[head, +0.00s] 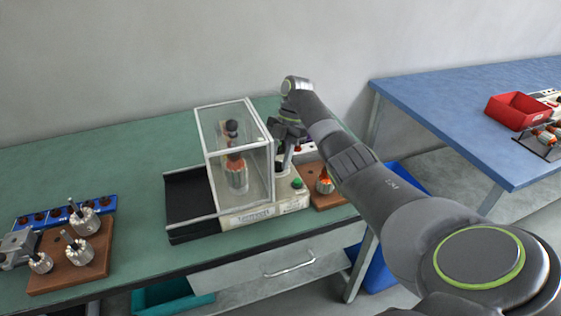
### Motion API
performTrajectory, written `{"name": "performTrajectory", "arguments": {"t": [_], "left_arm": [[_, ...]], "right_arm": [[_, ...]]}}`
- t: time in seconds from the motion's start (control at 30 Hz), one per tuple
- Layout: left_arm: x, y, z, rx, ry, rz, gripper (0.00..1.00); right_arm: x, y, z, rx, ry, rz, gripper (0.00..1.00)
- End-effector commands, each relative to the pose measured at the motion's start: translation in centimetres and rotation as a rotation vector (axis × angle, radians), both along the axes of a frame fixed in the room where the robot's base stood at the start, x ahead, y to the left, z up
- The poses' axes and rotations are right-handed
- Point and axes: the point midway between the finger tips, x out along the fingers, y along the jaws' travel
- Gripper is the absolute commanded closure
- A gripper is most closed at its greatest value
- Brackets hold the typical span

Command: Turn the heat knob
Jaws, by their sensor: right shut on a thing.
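The machine (262,215) stands on the green bench, with a clear-walled, white-framed box over an armature with orange windings (237,172). A green button (297,183) shows at the right of its base. My right gripper (285,158) reaches down from above, just right of the clear box, over the right part of the base. It is shut on the heat knob, which its fingers and wrist mostly hide, so I cannot tell how far the knob is turned. My left gripper is not in view.
A wooden block (70,272) with several metal armatures and a blue rack (65,213) are at left. Another armature (325,182) stands on a wooden block right of the machine, close under my right arm. A blue table (470,100) with a red bin (517,110) is at right.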

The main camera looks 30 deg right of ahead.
Motion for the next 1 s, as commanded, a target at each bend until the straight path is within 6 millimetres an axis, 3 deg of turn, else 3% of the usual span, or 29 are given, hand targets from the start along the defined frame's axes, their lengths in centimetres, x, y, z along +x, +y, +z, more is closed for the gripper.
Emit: {"name": "performTrajectory", "arguments": {"t": [0.4,1.0], "left_arm": [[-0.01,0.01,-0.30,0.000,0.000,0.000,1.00],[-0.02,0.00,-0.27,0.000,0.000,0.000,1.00]], "right_arm": [[0.34,0.15,0.20,0.000,-0.004,0.246,0.90],[0.36,0.11,0.14,-0.002,-0.006,0.302,0.90]]}}
